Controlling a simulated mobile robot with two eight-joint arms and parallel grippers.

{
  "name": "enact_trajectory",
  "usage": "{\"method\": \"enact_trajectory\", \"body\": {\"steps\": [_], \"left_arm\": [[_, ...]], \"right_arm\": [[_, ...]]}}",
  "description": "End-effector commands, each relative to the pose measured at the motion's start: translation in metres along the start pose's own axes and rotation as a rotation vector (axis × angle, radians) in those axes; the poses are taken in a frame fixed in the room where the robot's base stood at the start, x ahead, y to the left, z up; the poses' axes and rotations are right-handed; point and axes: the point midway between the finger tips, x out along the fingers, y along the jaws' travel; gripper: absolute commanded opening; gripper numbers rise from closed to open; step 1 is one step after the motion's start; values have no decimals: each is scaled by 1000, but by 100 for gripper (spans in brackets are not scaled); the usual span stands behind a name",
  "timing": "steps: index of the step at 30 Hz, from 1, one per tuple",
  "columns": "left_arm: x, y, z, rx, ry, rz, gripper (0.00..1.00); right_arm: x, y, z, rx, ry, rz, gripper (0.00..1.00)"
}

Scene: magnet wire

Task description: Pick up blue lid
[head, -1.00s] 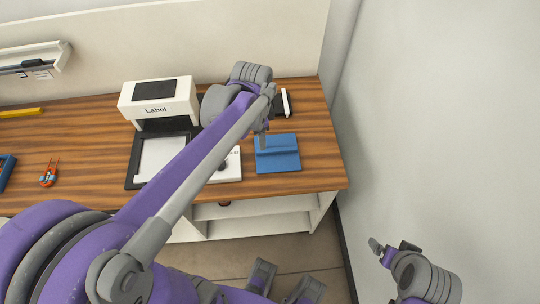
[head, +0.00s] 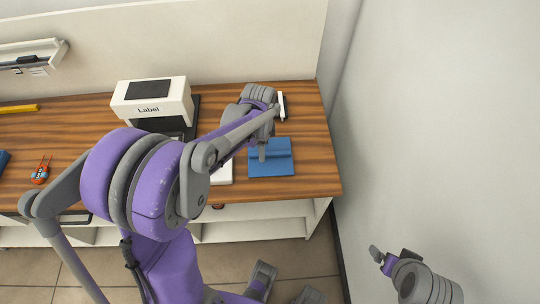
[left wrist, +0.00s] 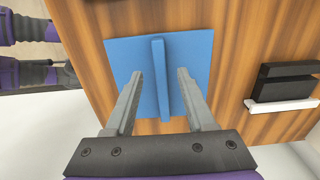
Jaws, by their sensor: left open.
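The blue lid (head: 283,166) is a flat square plate with a raised upright ridge, lying on the wooden table near its right front edge. In the left wrist view the blue lid (left wrist: 193,57) lies beneath my left gripper (left wrist: 159,75). The gripper's two fingers are apart, one on each side of the ridge, with a visible gap to it. In the head view my left gripper (head: 262,152) is over the lid and hides part of it. My right gripper (head: 388,256) hangs at the lower right, away from the table; its finger gap is unclear.
A white label machine (head: 152,103) stands left of the lid, partly hidden by my arm. A black and white object (left wrist: 283,88) lies behind the lid. Orange-handled pliers (head: 41,170) lie at the left. The wall (head: 440,120) is close on the right.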

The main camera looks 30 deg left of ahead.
Motion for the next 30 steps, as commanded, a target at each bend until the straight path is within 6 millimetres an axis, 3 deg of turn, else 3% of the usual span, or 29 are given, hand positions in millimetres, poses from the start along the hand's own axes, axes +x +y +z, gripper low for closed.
{"method": "enact_trajectory", "body": {"steps": [5, 24, 30], "left_arm": [[16, -1, 0, -1, 0, 0, 55], [20, -1, 0, -2, 0, 0, 55], [20, -1, 0, -2, 0, -1, 21]], "right_arm": [[2, 0, 1, 0, -1, 0, 96], [5, 0, 4, 0, -2, 0, 96], [5, 0, 3, 0, -2, 0, 96]]}}
